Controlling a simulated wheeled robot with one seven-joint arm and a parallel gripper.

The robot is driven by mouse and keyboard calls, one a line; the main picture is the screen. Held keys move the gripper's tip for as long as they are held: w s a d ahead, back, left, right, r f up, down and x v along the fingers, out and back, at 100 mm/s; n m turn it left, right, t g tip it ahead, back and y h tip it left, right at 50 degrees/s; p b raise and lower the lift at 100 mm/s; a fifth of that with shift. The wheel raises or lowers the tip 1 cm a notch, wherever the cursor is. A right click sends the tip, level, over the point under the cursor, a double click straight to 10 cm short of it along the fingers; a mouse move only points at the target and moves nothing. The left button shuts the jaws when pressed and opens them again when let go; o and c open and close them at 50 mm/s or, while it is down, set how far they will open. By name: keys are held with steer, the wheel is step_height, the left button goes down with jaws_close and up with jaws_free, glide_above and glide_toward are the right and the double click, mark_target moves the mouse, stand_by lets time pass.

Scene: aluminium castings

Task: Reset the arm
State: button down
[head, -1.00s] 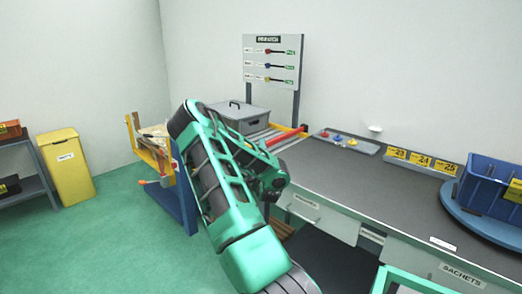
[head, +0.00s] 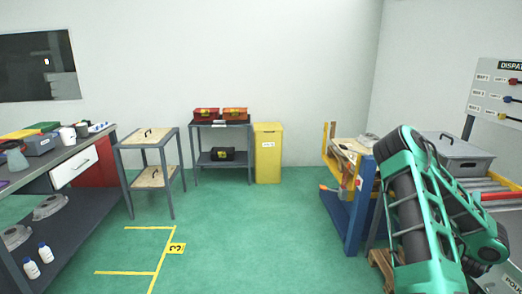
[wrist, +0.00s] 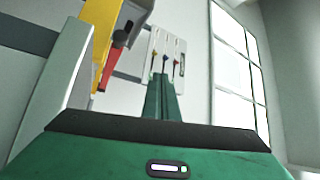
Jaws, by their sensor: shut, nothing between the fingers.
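My arm is folded at the lower right of the head view, in front of the blue stand and the grey box. Its end is not clearly visible there. In the wrist view my gripper (wrist: 161,78) shows as two green fingers lying together above the green gripper body, shut and empty. The fingers point toward a white board with coloured pieces (wrist: 178,52), which is behind them.
A blue stand (head: 354,222) with an orange frame is just left of my arm. A lidded grey box (head: 462,158) is behind the arm. A yellow bin (head: 268,153), shelves (head: 222,161) and a workbench (head: 85,203) stand farther left. Green floor between is clear.

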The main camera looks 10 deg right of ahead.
steer(key=w+a+f+n+g+y, duration=0.1)
steer(key=w+a+f+n+y, duration=0.1)
steer(key=w+a+n+y, duration=0.4)
steer(key=w+a+f+n+g+y, duration=0.1)
steer(key=a+f+n+y, duration=0.15)
steer(key=a, duration=0.55)
steer(key=s+a+n+g+y, duration=0.2)
steer(key=a+y, duration=0.2)
steer(key=a, duration=0.4)
steer(key=s+a+r+n+g+y, duration=0.1)
steer(key=s+a+r+n+g, duration=0.1)
steer(key=s+a, duration=0.5)
steer(key=s+a+r+n+g+y, duration=0.1)
steer(key=s+a+r+n+g, duration=0.1)
steer(key=s+a, duration=0.5)
steer(key=s+a+r+n+g+y, duration=0.1)
steer(key=s+a+n+g, duration=0.3)
steer(key=s, duration=1.1)
steer(key=a+g+y, duration=0.1)
steer(key=a, duration=0.2)
steer(key=shift+s+a+r, duration=0.15)
steer(key=shift+s+r, duration=0.15)
steer(key=shift+r, duration=0.1)
